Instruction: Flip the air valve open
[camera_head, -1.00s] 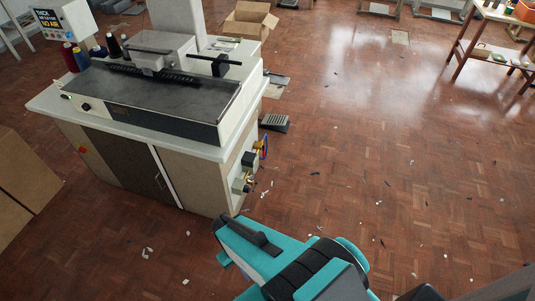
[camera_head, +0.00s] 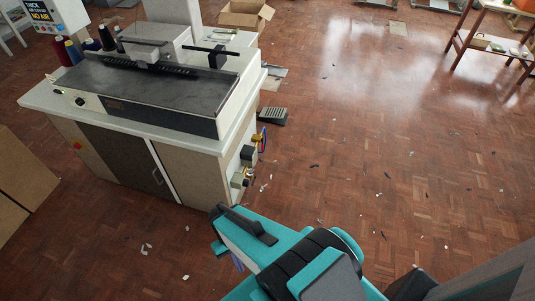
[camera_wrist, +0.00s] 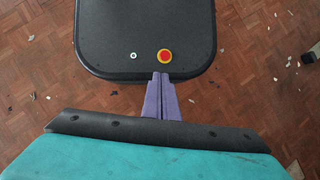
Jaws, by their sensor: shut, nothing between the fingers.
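Small air fittings (camera_head: 256,139) with brass and blue parts sit on the right end of the buttonhole machine (camera_head: 150,95). A grey block with brass and dark parts (camera_head: 239,180) sits lower on the same end. They are too small to tell which part is the valve lever or how it is set.
A foot pedal (camera_head: 272,116) lies on the floor right of the machine. A cardboard box (camera_head: 245,15) stands behind it, and a brown panel (camera_head: 22,180) is at the left. A wooden bench (camera_head: 490,40) is at the far right. The floor between is open, with small scraps.

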